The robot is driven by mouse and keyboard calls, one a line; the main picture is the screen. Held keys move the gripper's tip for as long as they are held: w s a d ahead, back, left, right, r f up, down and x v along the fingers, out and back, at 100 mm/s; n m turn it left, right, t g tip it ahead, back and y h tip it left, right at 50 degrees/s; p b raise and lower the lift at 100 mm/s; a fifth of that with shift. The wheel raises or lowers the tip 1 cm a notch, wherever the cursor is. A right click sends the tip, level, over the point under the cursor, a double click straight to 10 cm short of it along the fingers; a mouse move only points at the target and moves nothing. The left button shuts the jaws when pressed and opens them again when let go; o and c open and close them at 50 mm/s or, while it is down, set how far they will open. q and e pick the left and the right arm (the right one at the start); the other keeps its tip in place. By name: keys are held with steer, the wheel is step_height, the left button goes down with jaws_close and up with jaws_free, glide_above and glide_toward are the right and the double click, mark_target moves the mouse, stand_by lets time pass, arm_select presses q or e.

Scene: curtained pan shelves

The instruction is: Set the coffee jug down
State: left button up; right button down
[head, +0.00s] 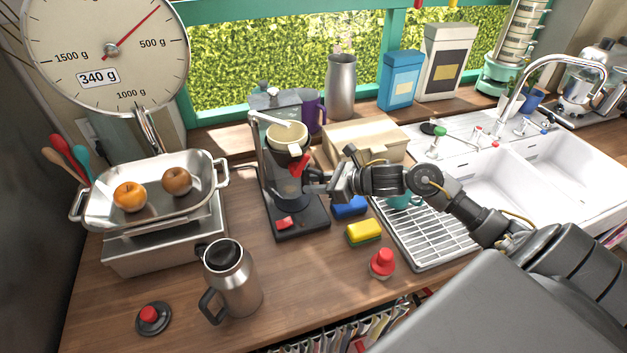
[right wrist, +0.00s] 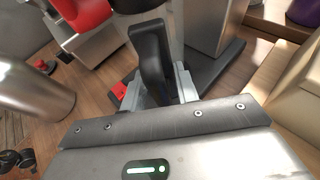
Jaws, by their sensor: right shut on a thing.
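The coffee jug (head: 291,190) is a dark jug in the coffee maker, under the pale filter holder (head: 288,140) and over the black base (head: 300,221). My right gripper (head: 312,183) reaches in from the right and is shut on the jug's black handle. In the right wrist view the handle (right wrist: 152,62) stands between the two fingers. The gripper and arm hide part of the jug, and I cannot tell whether its bottom touches the base. My left gripper is not in view.
A steel flask (head: 236,285) stands at the front left, near a black lid with a red knob (head: 151,316). The scale (head: 165,245) stands left.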

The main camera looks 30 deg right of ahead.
stand_by(0.4)
steer(key=shift+f, duration=0.55)
steer(key=shift+f+b, duration=0.5)
steer(key=shift+b, duration=0.1)
steer(key=shift+f+b, duration=0.4)
steer(key=shift+b, duration=0.3)
steer(key=shift+f+b, duration=0.25)
steer(key=shift+b, duration=0.1)
steer(key=c, duration=1)
jaws_free()
steer(key=shift+o, duration=0.2)
